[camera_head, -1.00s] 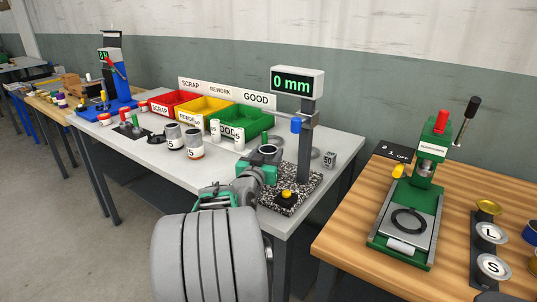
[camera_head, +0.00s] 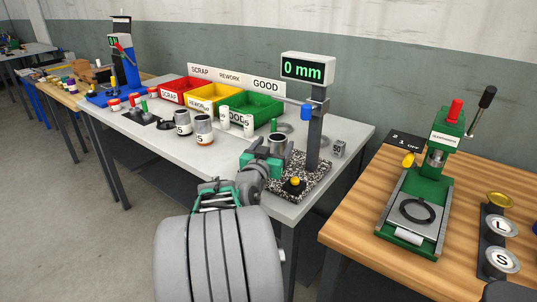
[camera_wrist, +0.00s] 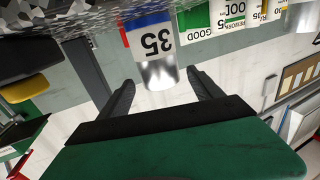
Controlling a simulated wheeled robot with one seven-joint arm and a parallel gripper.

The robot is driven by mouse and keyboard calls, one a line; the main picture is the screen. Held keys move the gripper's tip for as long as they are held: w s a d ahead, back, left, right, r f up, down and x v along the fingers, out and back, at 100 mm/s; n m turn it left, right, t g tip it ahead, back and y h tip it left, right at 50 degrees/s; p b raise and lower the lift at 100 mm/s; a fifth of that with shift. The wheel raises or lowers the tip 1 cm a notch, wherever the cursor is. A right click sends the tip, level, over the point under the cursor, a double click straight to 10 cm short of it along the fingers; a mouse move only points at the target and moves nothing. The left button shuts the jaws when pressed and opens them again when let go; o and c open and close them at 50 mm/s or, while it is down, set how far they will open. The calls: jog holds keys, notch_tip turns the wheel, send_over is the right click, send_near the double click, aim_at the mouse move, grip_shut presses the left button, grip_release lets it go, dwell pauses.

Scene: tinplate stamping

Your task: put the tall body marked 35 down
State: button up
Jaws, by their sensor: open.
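The tall body marked 35 (camera_wrist: 152,40) has a white and blue label and a bare metal end. It appears upside down in the wrist view, seemingly standing on the speckled granite base (camera_head: 312,180) of the height gauge. In the head view its round grey top (camera_head: 278,141) shows just beyond my gripper (camera_head: 268,160), whose green part hides its lower side. In the wrist view my gripper (camera_wrist: 162,82) is open, with one dark finger on each side of the body's near end and visible gaps between. Its contact with the granite is not clearly seen.
A green press (camera_head: 425,190) stands on the wooden bench.

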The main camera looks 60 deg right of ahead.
jog(key=s+a, duration=0.1)
jog(key=a, duration=0.8)
jog(key=w+a+f+n+t+y, duration=0.2)
jog(key=w+a+f+n+y, duration=0.1)
jog(key=w+a+f+y, duration=0.4)
jog(key=w+a+f+n+t+y, duration=0.1)
jog(key=w+a+f+n+y, duration=0.15)
jog(key=w+a+f, duration=0.5)
jog(key=s+a+f+n+g+y, duration=0.1)
jog(key=s+a+n+y, duration=0.1)
jog(key=a, duration=0.7)
jog(key=s+a+f+n+g+y, duration=0.1)
jog(key=s+a+n+y, duration=0.2)
jog(key=a, duration=0.7)
jog(key=s+a+f+n+g+y, duration=0.1)
jog(key=a+n, duration=0.4)
jog(key=a, duration=0.5)
jog(key=shift+s+a+f+n+y, duration=0.15)
jog(key=shift+s+f+n+y, duration=0.2)
jog(key=shift+s+y, duration=0.65)
jog(key=shift+w, duration=0.2)
jog(key=shift+c, duration=0.3)
